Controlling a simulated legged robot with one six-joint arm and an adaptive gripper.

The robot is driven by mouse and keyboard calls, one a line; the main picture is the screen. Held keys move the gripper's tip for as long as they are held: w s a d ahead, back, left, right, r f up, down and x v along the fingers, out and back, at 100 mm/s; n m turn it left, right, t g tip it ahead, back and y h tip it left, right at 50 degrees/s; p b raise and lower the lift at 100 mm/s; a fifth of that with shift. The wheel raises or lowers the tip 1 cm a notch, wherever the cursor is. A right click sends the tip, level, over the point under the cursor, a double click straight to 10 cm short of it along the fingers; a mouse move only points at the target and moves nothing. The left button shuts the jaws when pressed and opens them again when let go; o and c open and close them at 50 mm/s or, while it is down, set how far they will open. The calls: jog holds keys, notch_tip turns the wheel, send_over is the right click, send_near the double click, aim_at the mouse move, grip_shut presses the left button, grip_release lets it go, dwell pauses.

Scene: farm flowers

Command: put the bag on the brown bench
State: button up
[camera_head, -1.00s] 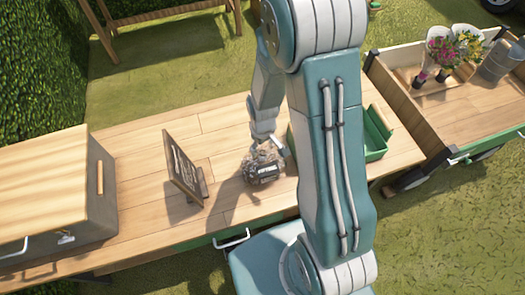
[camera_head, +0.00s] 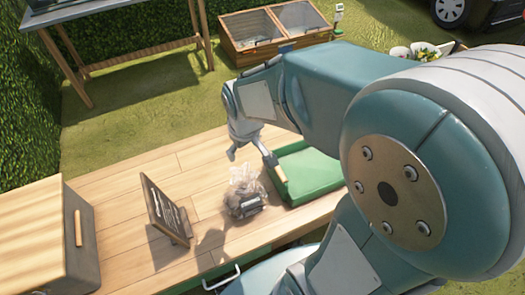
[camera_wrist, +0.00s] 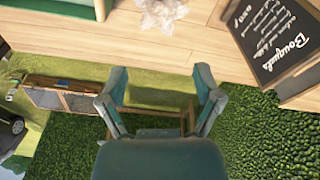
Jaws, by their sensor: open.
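The bag (camera_head: 245,195) is clear, crinkled plastic with dark contents and a dark label. It sits on the light wooden table (camera_head: 205,165), between the chalkboard sign and the green tray. Part of it shows at the top of the wrist view (camera_wrist: 160,12). My gripper (camera_head: 248,155) is open and empty, above and apart from the bag. Its two spread fingers also show in the wrist view (camera_wrist: 160,80). A brown wooden bench-like stand (camera_head: 130,52) is on the grass at the back left. I cannot tell whether it is the brown bench meant.
A chalkboard sign (camera_head: 165,212) stands left of the bag. A wooden box (camera_head: 40,240) is at the table's left end. A green tray (camera_head: 308,172) lies right of the bag. A wooden cold frame (camera_head: 278,30) stands behind on open grass. A hedge borders the left.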

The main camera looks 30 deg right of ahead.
jog(key=s+r+m+t, duration=0.2)
jog(key=s+r+t, duration=0.1)
jog(key=s+r, duration=0.8)
jog(key=shift+s+r+m+t, duration=0.2)
jog(key=shift+r+m+t, duration=0.15)
jog(key=shift+r, duration=0.25)
dwell(0.5)
